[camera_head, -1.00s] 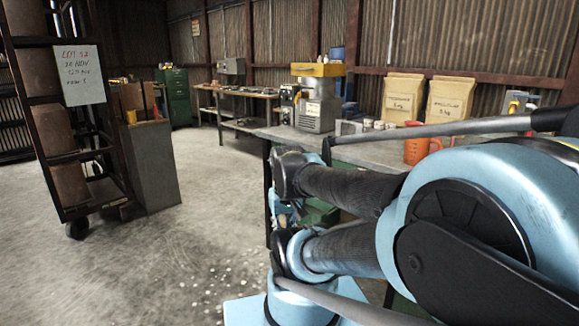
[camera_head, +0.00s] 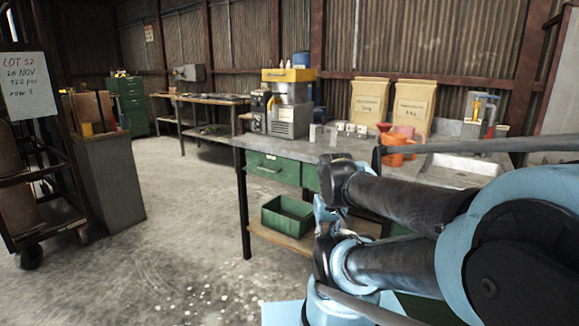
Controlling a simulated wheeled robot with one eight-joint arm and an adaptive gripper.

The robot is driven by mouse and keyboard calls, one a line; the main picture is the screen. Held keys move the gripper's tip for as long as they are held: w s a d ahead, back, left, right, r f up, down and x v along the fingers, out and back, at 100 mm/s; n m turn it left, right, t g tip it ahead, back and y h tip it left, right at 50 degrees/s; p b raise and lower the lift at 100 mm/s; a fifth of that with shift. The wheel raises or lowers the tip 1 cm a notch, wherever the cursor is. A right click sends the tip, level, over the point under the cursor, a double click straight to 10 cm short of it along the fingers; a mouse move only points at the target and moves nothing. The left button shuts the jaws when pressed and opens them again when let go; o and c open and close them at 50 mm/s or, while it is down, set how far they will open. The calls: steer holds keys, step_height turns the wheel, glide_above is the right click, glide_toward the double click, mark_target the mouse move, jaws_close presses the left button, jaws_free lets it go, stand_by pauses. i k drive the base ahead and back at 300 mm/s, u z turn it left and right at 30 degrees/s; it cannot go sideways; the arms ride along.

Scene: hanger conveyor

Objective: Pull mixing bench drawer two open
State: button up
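The mixing bench (camera_head: 240,141) stands right of centre, with a grey top and dark legs. I cannot read any number on either drawer. My light blue and black arm covers the lower right of the view and hides the rest of the bench front. I cannot make out my gripper's fingers.
A green crate (camera_head: 287,216) sits on the bench's lower shelf. A yellow-topped machine (camera_head: 289,100), cups, two brown bags (camera_head: 369,100) and an orange jug (camera_head: 397,147) stand on top. A rack with a sign (camera_head: 30,85) and a grey cabinet (camera_head: 110,180) are left. Open floor lies between.

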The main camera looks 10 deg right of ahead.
mark_target(280, 168)
steer(key=z, duration=0.15)
steer(key=i, duration=1)
steer(key=u, duration=0.05)
